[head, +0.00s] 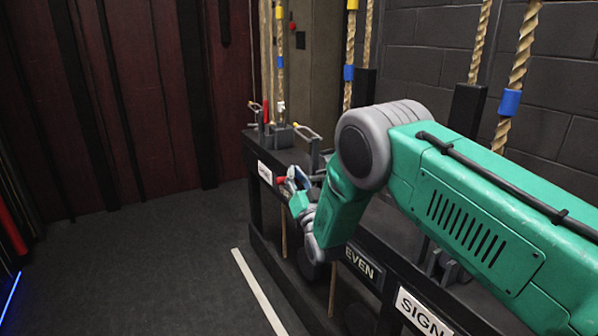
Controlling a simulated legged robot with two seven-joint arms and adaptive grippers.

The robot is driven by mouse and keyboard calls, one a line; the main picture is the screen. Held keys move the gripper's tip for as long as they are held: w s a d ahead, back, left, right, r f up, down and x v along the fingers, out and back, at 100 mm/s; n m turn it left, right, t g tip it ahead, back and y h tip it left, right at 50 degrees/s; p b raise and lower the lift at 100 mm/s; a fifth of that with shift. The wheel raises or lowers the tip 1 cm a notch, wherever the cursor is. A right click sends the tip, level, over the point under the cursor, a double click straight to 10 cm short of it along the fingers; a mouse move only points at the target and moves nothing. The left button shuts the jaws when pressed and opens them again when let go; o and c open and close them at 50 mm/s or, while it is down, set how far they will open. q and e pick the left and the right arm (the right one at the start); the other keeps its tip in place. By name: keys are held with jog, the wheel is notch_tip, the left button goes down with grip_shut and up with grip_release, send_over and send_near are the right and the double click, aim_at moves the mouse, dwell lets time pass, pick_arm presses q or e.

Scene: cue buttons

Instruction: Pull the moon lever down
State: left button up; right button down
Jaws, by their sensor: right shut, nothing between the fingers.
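My right arm reaches in from the right across a long black bench or rail frame (262,230). My right gripper (293,181) is small in view near the bench's front face, shut and empty. A small red part shows at its tip; I cannot tell if it belongs to the gripper or to a lever. Beyond it, a metal lever (308,132) stands on the bench top, with another red-marked lever (266,113) further back. No moon mark is readable, so I cannot tell which lever is the moon one. My left gripper is not in view.
A white plate (265,173), a dark plate reading "EVEN" (364,265) and a white plate starting "SIGN" (424,313) are on the bench front. Ropes with blue bands (509,102) hang behind. The dark floor (140,270) at left is clear, with a white line (258,290).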

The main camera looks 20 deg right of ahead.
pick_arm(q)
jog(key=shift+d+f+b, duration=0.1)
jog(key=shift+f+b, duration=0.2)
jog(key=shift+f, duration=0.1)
pick_arm(e)
jog(key=shift+a+f, duration=0.15)
jog(key=shift+f, duration=0.6)
jog(key=shift+s+a+f, duration=0.1)
jog(key=shift+f, duration=0.1)
